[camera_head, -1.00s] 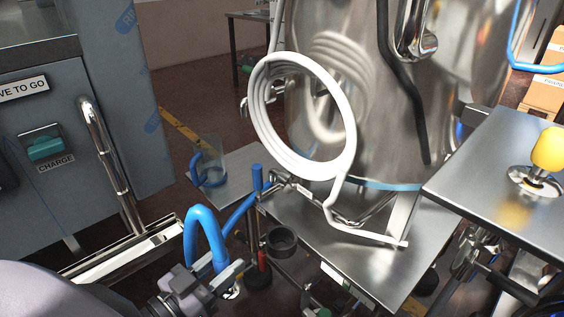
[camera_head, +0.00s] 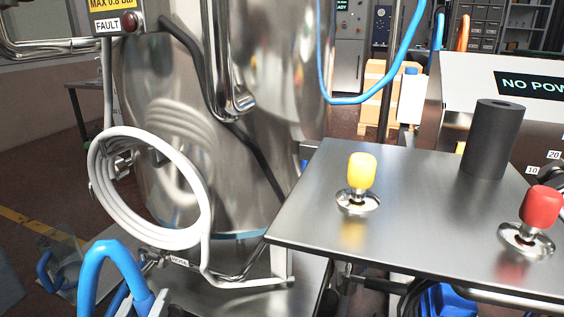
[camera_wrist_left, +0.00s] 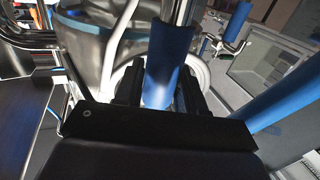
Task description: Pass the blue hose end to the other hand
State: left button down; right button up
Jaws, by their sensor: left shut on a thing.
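The blue hose (camera_head: 98,262) arches up at the lower left of the head view, with its lower part cut off by the frame edge. In the left wrist view, my left gripper (camera_wrist_left: 160,85) has its two dark fingers on either side of a blue hose length (camera_wrist_left: 168,72) and is shut on it. My right gripper is in neither view.
A steel table (camera_head: 300,225) with a yellow knob (camera_head: 361,172), a red knob (camera_head: 541,207) and a black cylinder (camera_head: 492,140) stands at right. A coiled white hose (camera_head: 203,205) hangs before a steel tank (camera_head: 265,130). Another blue hose (camera_head: 350,100) loops behind the table.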

pick_arm(q)
jog(key=shift+s+r+p, duration=0.15)
jog(key=shift+r+p, duration=0.65)
jog(key=shift+p, duration=0.35)
jog(key=s+a+r+m+h+p, duration=0.1)
jog(key=s+a+r+p, duration=0.2)
jog(key=r+p, duration=0.6)
jog(key=s+a+r+m+h+p, duration=0.1)
jog(key=s+a+r+p, duration=0.3)
jog(key=p, duration=1.2)
jog(key=shift+s+r+h, duration=0.45)
jog(key=shift+r+h, duration=0.15)
jog(key=shift+r, duration=1.8)
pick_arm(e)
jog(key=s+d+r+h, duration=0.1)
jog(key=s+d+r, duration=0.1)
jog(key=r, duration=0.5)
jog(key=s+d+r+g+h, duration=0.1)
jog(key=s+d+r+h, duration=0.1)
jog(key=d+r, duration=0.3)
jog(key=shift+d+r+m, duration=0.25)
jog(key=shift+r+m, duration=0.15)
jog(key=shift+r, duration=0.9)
